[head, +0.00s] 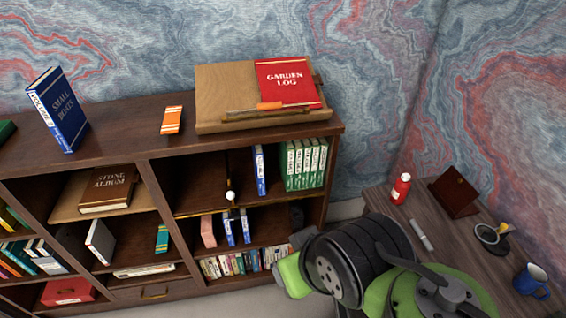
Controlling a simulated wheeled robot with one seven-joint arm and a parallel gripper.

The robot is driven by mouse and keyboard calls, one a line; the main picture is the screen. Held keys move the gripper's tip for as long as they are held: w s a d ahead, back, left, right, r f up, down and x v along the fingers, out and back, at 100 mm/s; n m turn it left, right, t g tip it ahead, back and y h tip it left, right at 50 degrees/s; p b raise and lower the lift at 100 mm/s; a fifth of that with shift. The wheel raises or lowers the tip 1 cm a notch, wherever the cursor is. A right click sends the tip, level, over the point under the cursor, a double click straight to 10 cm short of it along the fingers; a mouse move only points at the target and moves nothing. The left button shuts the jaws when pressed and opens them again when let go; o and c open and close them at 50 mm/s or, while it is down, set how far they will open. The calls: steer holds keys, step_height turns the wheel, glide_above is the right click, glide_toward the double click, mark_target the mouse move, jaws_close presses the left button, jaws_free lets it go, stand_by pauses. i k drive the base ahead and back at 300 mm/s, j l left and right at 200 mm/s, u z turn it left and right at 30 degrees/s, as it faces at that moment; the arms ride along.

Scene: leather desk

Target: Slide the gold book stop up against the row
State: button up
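A slim upright piece with a white round knob (230,195) stands at the front of the upper right shelf, on the gold rail (205,210) along its edge. It looks like the gold book stop, though its plate is hard to make out. To its right, across a gap, a blue-and-white book (259,170) stands alone. Farther right is a row of green books (304,163) against the shelf's right side. My arm is at the lower right.
A wooden box with a red Garden Log book (287,82) sits on the bookcase top. Pink and blue books (228,228) stand on the shelf below. The side desk at right holds a red bottle (400,188), a brown stand (454,193) and a blue mug (531,280).

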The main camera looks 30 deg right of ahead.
mark_target(230, 196)
steer(key=j+u, duration=0.2)
steer(key=u, duration=0.2)
steer(key=j+u, duration=0.2)
steer(key=u, duration=0.2)
steer(key=i+j+u, duration=0.1)
steer(key=u, duration=0.3)
steer(key=i+j+u, duration=0.1)
steer(key=j+u, duration=0.15)
steer(key=u, duration=0.15)
